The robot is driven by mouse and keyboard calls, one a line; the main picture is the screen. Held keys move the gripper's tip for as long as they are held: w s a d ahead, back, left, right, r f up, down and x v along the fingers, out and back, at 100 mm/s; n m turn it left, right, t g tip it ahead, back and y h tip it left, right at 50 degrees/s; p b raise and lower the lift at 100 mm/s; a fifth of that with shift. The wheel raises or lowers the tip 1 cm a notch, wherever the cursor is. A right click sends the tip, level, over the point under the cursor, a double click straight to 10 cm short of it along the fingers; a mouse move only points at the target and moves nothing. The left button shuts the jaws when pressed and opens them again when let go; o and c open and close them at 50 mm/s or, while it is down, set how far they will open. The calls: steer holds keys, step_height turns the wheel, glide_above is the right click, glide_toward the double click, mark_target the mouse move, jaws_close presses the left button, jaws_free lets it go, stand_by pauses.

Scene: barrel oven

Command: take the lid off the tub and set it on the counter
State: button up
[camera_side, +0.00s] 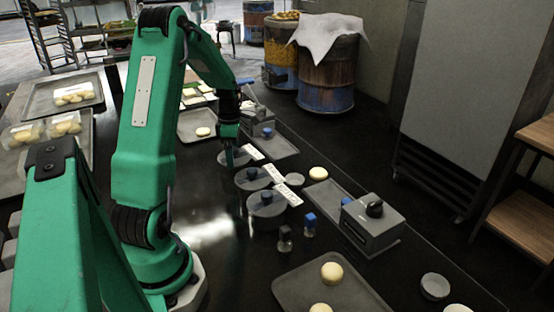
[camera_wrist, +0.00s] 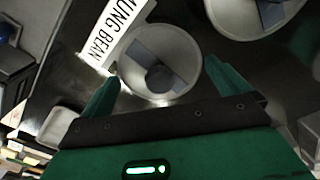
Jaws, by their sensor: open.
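Three round grey tubs stand in a row on the dark counter (camera_side: 205,218). The near tub (camera_side: 267,207) and middle tub (camera_side: 254,180) each have a grey lid with a raised handle. My gripper (camera_side: 231,158) is low over the far tub (camera_side: 245,160), partly hiding it. In the wrist view my gripper (camera_wrist: 161,76) is open, its green fingers on either side of a round grey lid (camera_wrist: 137,76) with a darker handle. A label reading "UNG BEAN" (camera_wrist: 112,32) lies beside it. Whether the fingers touch the lid or tub cannot be told.
A neighbouring tub (camera_wrist: 228,20) is close by in the wrist view. White labels (camera_side: 288,194) lie along the row. Small blue-capped jars (camera_side: 309,227), a grey box with a black knob (camera_side: 372,224) and a tray (camera_side: 320,285) stand nearer. Bare counter lies left of the tubs.

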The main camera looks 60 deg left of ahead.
steer(key=shift+f, duration=0.1)
stand_by(0.4)
steer(key=c, duration=0.6)
steer(key=shift+r, duration=0.5)
step_height(320, 180, up, 3)
steer(key=shift+r, duration=0.1)
steer(key=w+d+r, duration=0.1)
steer(key=d+r, duration=0.1)
steer(key=d, duration=0.1)
steer(key=w+d+r, duration=0.1)
steer(key=d+r, duration=0.1)
steer(key=d, duration=0.2)
steer(key=w+d+r, duration=0.1)
steer(key=d+r, duration=0.2)
steer(key=d, duration=0.1)
steer(key=shift+w+d, duration=0.1)
steer(key=shift+w, duration=0.1)
